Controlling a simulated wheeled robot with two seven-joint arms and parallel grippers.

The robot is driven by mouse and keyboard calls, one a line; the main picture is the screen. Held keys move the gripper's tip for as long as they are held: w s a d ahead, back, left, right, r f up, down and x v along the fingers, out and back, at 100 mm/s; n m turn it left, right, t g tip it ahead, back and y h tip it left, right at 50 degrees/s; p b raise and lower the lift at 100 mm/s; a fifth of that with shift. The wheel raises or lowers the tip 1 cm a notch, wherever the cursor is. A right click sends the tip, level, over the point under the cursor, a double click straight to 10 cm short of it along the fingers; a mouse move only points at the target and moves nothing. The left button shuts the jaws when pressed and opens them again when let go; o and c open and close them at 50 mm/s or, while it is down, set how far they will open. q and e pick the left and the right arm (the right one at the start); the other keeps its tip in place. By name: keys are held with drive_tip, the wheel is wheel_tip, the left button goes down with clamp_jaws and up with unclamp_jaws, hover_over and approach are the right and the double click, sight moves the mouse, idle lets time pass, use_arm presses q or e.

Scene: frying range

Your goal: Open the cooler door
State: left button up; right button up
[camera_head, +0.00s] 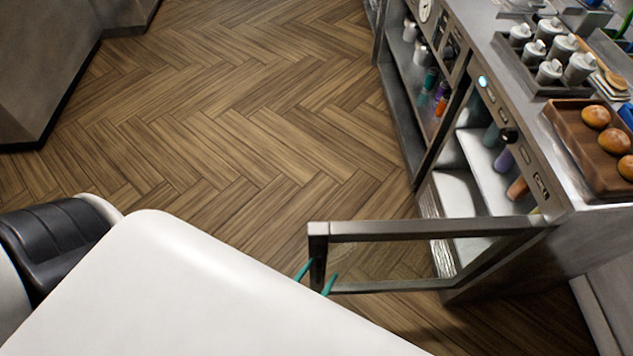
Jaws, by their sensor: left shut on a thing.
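The cooler door (430,229), a dark metal frame around a clear pane, stands swung out from the counter's front at a wide angle. Its hinge side is at the counter's near corner, and its free edge points left. My left gripper (317,275) shows only as two teal fingertips, one on each side of the door's free upright edge; it is shut on that edge. The rest of this gripper is hidden behind my white body part. The cooler's inside (480,165) is exposed, with several coloured bottles on its shelves. My right gripper is not in view.
The counter (515,110) runs along the right. On it are a wooden tray (575,155) of buns and a dark tray (531,80) of lidded containers. Open wooden floor (240,120) lies left of the counter. A grey cabinet (45,60) stands at far left.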

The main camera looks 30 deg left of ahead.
use_arm(q)
drive_tip(key=s+b, duration=0.1)
drive_tip(key=s, duration=1.1)
drive_tip(key=shift+a+b, duration=0.35)
